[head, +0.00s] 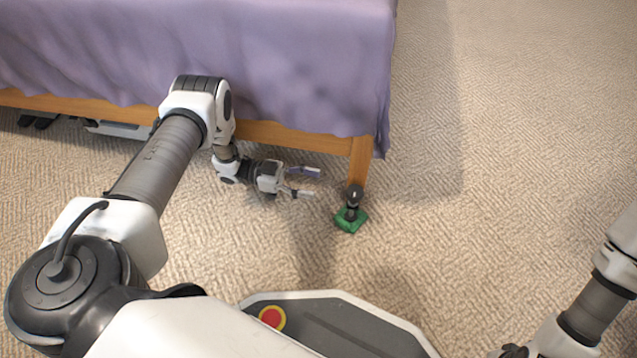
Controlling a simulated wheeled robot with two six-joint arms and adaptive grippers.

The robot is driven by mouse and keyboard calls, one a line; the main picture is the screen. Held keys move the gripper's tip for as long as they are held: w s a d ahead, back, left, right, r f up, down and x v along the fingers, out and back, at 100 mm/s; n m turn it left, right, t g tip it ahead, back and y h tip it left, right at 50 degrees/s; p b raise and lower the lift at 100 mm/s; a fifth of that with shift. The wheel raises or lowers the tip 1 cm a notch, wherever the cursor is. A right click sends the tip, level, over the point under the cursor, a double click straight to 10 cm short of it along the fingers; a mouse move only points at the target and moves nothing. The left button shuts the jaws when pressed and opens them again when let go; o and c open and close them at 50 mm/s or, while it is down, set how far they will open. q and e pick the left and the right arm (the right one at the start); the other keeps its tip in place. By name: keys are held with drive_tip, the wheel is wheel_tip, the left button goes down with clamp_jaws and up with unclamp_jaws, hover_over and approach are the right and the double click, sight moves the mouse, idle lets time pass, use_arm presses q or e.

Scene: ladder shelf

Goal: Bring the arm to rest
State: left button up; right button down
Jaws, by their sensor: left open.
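My left arm reaches in from the left toward the bed edge. My left gripper (306,182) is beside the bed's lower rail, pointing right, with its two fingers apart and nothing between them. A small dark object on a green base (350,219) stands on the carpet just right of the fingertips, apart from them, near the foot of the bed leg. Part of my right arm shows at the lower right edge, and its gripper is out of the picture.
A bed with a purple cover (290,60) and a wooden leg (360,160) fills the upper left. Some dark and white items (118,129) lie under it at the left. The beige carpet (520,120) to the right is clear.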

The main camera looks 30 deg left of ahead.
idle(0.3)
use_arm(q)
drive_tip(key=w+d+r+n+t+y+p, duration=0.1)
drive_tip(key=d+r+n+t+y+p, duration=0.35)
drive_tip(key=d+n+y+p, duration=0.35)
drive_tip(key=s+a+r+n+g+y+p, duration=0.2)
drive_tip(key=s+r+g+y+p, duration=0.15)
drive_tip(key=s, duration=0.55)
drive_tip(key=s+a+r+n+g+y+p, duration=0.25)
drive_tip(key=s+r+p, duration=0.2)
drive_tip(key=s, duration=0.35)
drive_tip(key=s+a+r+n+g+y+p, duration=0.2)
drive_tip(key=s+r+n+g+y+p, duration=0.15)
drive_tip(key=s, duration=0.55)
wheel_tip(320, 180, up, 35)
drive_tip(key=p, duration=3.4)
drive_tip(key=shift+w+m, duration=0.3)
drive_tip(key=shift+w, duration=0.15)
